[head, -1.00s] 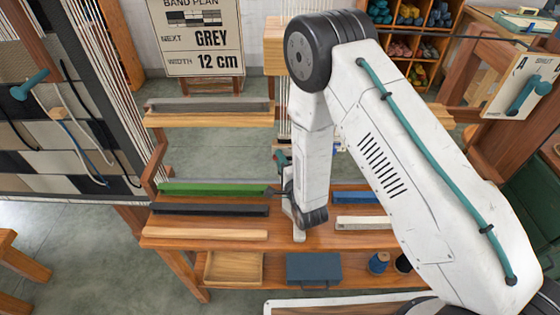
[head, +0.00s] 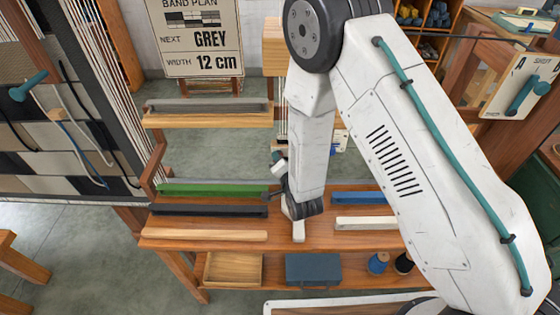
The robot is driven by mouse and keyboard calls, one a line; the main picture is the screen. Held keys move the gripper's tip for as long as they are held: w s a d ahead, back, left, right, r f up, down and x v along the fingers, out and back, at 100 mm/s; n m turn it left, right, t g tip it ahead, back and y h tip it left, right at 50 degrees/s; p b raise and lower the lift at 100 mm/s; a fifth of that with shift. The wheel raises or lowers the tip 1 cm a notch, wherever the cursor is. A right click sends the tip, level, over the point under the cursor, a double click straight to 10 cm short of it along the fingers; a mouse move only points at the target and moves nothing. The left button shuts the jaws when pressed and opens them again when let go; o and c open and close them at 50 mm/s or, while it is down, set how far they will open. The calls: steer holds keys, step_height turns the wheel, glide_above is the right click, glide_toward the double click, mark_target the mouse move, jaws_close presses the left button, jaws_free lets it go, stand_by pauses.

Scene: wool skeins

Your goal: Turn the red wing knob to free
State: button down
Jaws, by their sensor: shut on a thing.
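No clear red shows there now. A small teal piece (head: 276,156) shows at the gripper's upper left. I cannot read the knob's angle or any free mark.
A green bar (head: 215,190) and a black bar (head: 210,210) lie left of my wrist on the wooden bench (head: 165,235). A blue bar (head: 358,197) lies to the right. A loom (head: 70,160) stands at the left. A sign (head: 203,35) stands behind.

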steer(key=n+h, duration=0.1)
steer(key=n, duration=0.1)
steer(key=n+g+h, duration=0.1)
steer(key=n+h, duration=0.1)
steer(key=n, duration=0.1)
steer(key=n+h, duration=0.1)
steer(key=n, duration=0.1)
steer(key=shift+s+a+h, duration=0.1)
steer(key=shift+a+h, duration=0.2)
steer(key=shift+h, duration=0.1)
steer(key=shift+n, duration=0.4)
steer(key=c, duration=1.5)
jaws_free()
steer(key=shift+r, duration=0.1)
steer(key=v, duration=0.7)
steer(key=shift+s+a+r, duration=0.1)
steer(key=shift+s+r, duration=0.1)
steer(key=shift+s, duration=0.1)
